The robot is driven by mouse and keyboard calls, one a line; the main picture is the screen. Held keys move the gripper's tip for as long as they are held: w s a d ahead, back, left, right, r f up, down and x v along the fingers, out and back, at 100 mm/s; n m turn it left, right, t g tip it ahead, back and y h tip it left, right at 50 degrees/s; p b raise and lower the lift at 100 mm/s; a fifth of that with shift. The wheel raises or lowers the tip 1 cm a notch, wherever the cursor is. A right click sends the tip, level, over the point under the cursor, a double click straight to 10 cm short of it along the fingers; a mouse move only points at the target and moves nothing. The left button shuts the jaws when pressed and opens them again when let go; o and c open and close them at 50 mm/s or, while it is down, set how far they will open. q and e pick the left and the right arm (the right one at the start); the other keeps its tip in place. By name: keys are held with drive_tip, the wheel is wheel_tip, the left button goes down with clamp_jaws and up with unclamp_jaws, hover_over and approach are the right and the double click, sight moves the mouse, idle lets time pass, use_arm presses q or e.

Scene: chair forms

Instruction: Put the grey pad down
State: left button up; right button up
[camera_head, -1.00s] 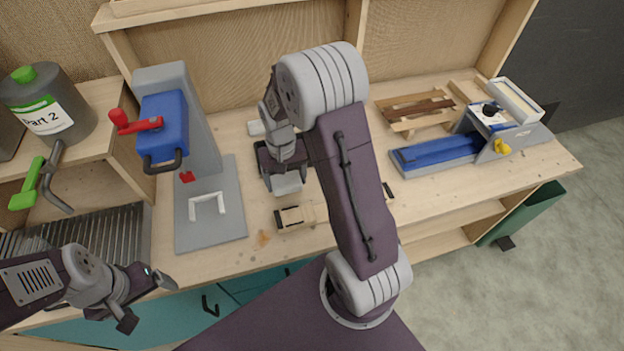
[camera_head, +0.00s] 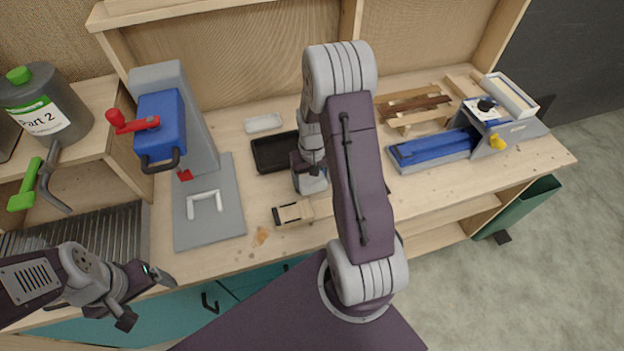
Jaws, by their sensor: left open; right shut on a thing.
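My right gripper (camera_head: 312,177) points down over the middle of the workbench, just right of the black tray. It is shut on the grey pad (camera_head: 313,184), whose light grey face shows between the fingers. The arm and the gripper hide part of the pad, and I cannot tell whether it touches the bench. My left gripper (camera_head: 145,298) is open and empty at the lower left, in front of the bench edge.
A black tray (camera_head: 270,152) and a small whitish dish (camera_head: 263,123) lie behind and left. A wooden block tool (camera_head: 293,213) lies in front. A blue-and-grey press (camera_head: 205,215) stands left. Wooden slats (camera_head: 415,105) and a blue-topped fixture (camera_head: 430,150) are at the right.

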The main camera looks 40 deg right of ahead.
drive_tip(key=o, duration=1.3)
drive_tip(key=shift+o, duration=0.8)
drive_tip(key=shift+d+f, duration=0.1)
